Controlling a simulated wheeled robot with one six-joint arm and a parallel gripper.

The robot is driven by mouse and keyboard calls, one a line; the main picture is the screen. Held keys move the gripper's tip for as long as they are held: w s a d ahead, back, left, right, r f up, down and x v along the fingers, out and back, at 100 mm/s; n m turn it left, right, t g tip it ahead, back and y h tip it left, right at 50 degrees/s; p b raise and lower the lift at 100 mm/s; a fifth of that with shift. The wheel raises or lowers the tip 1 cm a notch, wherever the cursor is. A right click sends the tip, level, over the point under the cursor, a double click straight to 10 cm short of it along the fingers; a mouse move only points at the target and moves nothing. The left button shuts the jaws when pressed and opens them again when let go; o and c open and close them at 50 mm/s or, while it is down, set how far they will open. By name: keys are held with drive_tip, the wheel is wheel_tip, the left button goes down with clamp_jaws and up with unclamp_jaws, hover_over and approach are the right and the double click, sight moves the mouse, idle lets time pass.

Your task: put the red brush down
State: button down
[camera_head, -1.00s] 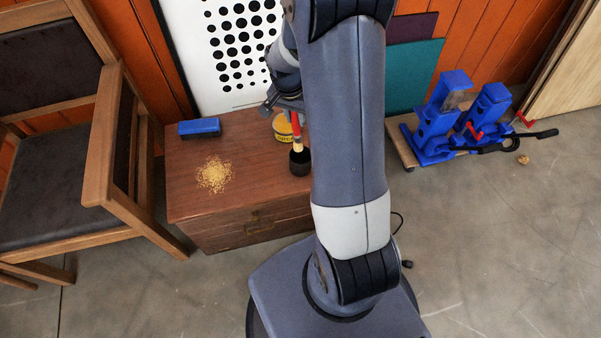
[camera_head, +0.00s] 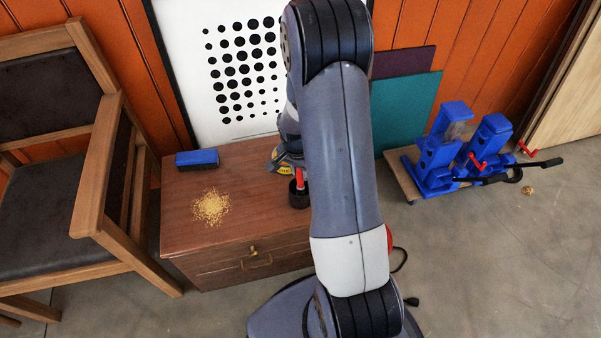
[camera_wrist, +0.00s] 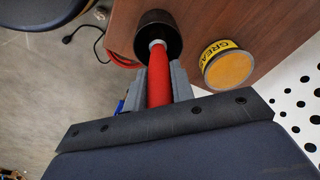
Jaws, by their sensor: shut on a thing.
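The red brush (camera_wrist: 159,75) stands with its handle in my gripper (camera_wrist: 160,88), which is shut on it in the wrist view. Its pale collar sits at the mouth of a black cup (camera_wrist: 146,42), and its bristles are hidden inside. In the head view the red handle (camera_head: 300,178) shows just above the cup (camera_head: 298,197), on the right part of a brown wooden chest (camera_head: 225,235). My arm hides part of the gripper there.
A tin marked GREASE (camera_wrist: 229,69) stands close beside the cup. A blue block-shaped brush (camera_head: 197,158) and a heap of yellow grains (camera_head: 211,207) lie on the chest. A chair (camera_head: 95,190) stands left; blue presses (camera_head: 440,160) stand right.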

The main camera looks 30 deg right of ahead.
drive_tip(key=shift+f, duration=0.35)
drive_tip(key=c, duration=1.2)
unclamp_jaws()
wheel_tip(320, 180, up, 12)
drive_tip(key=a+p, duration=0.1)
drive_tip(key=p, duration=0.1)
drive_tip(key=shift+s, duration=0.4)
drive_tip(key=shift+a, duration=0.1)
